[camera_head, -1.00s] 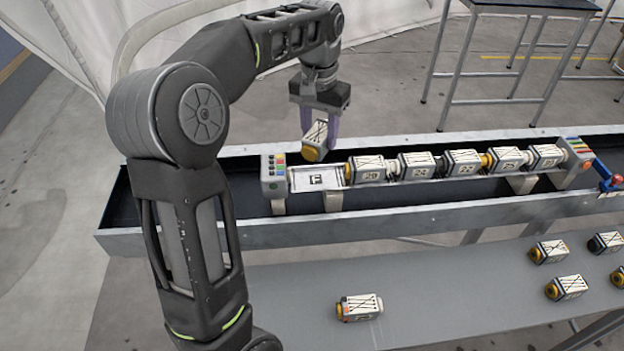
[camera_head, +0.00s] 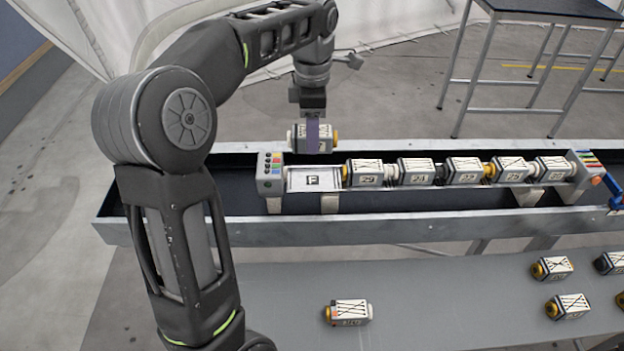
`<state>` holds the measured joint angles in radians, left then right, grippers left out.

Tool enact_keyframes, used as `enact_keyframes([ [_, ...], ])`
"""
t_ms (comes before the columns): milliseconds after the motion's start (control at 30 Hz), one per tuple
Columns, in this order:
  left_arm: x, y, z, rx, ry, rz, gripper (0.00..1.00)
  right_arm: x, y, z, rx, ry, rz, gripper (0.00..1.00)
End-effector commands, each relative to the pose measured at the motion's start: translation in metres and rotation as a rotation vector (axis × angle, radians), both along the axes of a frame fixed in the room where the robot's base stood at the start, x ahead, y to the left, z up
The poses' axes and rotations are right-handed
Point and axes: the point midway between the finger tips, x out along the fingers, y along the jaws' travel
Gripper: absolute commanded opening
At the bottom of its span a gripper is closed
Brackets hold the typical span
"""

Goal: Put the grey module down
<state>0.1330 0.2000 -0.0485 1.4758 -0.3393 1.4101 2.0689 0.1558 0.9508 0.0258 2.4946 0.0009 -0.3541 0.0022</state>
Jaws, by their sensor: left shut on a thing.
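My left gripper (camera_head: 313,138) is shut on a grey module (camera_head: 299,141) with a yellow end on its right side. It holds the module level, just above and behind the empty marked slot (camera_head: 300,180) at the left end of the rack. The gripper fingers hide the module's middle. A row of several similar modules (camera_head: 415,171) sits in the rack to the right of the slot. My right gripper is not in view.
The rack stands in a long metal trough (camera_head: 400,229). A control block (camera_head: 270,173) with coloured buttons borders the slot on the left. A loose module (camera_head: 348,312) lies on the grey front table (camera_head: 440,310), with several more at right. A dark table (camera_head: 560,8) stands behind.

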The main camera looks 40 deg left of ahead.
Motion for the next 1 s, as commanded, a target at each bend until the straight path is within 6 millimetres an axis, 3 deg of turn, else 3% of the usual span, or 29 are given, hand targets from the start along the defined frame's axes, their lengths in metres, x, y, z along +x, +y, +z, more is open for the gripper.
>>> enact_keyframes([
  [400, 0.000, 0.000, -0.002, -0.001, -0.001, 0.019, 0.00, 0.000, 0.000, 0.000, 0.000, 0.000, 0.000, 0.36],
  [767, 0.000, -0.001, -0.055, -0.001, 0.002, 0.017, 0.00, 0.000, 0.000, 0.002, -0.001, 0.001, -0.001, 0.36],
  [1000, 0.001, 0.000, -0.062, 0.000, -0.002, 0.017, 0.00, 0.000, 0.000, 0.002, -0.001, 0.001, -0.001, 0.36],
])
